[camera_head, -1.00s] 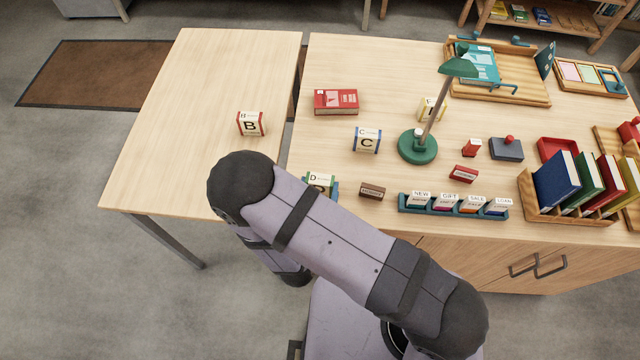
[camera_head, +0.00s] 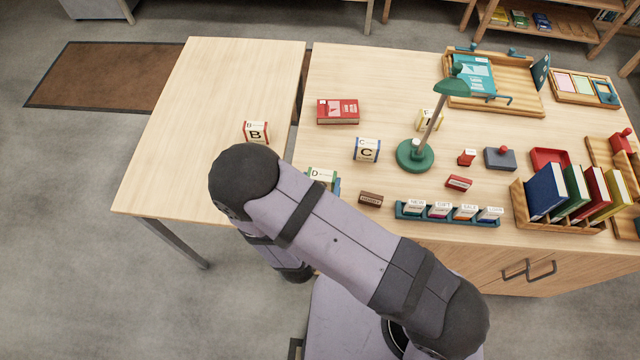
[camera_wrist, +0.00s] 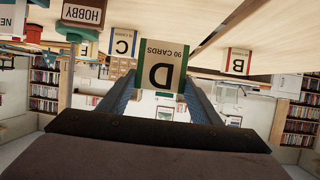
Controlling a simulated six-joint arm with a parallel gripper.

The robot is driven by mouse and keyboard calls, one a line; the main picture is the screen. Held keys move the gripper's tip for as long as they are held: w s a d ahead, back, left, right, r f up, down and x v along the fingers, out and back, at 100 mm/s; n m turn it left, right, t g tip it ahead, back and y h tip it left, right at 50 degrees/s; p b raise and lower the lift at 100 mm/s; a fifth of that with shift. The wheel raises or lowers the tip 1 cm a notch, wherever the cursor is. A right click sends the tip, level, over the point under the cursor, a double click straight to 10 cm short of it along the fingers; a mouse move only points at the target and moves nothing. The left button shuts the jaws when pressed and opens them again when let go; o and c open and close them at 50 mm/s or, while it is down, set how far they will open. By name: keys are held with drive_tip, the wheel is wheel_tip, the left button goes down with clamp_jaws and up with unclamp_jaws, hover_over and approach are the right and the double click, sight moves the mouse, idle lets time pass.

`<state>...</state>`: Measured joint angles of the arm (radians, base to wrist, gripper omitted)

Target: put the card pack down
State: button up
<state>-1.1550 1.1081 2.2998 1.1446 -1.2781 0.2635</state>
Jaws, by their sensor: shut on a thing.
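My gripper (camera_wrist: 158,98) is shut on the card pack marked D (camera_wrist: 161,68), a cream box with green edges. The wrist view is upside down, and the pack's printed face fills the gap between the blue fingers. In the head view the same D pack (camera_head: 321,174) shows just beyond my arm, near the front left of the right table (camera_head: 385,75). My arm hides its lower part and most of the gripper. I cannot tell whether the pack touches the table.
Pack C (camera_head: 367,150) stands behind D, and pack B (camera_head: 256,132) stands on the left table (camera_head: 215,80). A brown HOBBY block (camera_head: 370,199) and a blue card rack (camera_head: 447,218) lie right of D. A green lamp (camera_head: 415,155) stands farther back. The left table is mostly bare.

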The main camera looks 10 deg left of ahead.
drive_tip(key=shift+r+p, duration=0.85)
drive_tip(key=shift+r, duration=0.7)
drive_tip(key=shift+f+b, duration=0.4)
drive_tip(key=shift+b, duration=0.05)
drive_tip(key=w+a+n+y+b, duration=0.1)
drive_tip(key=a+b, duration=0.5)
drive_tip(key=a, duration=0.6)
drive_tip(key=w+a+r+n+y+b, duration=0.1)
drive_tip(key=a+n+y+b, duration=0.3)
drive_tip(key=a, duration=0.9)
drive_tip(key=shift+w+a+g+y+b, duration=0.15)
drive_tip(key=shift+w+g+y+b, duration=0.35)
drive_tip(key=shift+b, duration=0.8)
drive_tip(key=shift+n+y, duration=0.3)
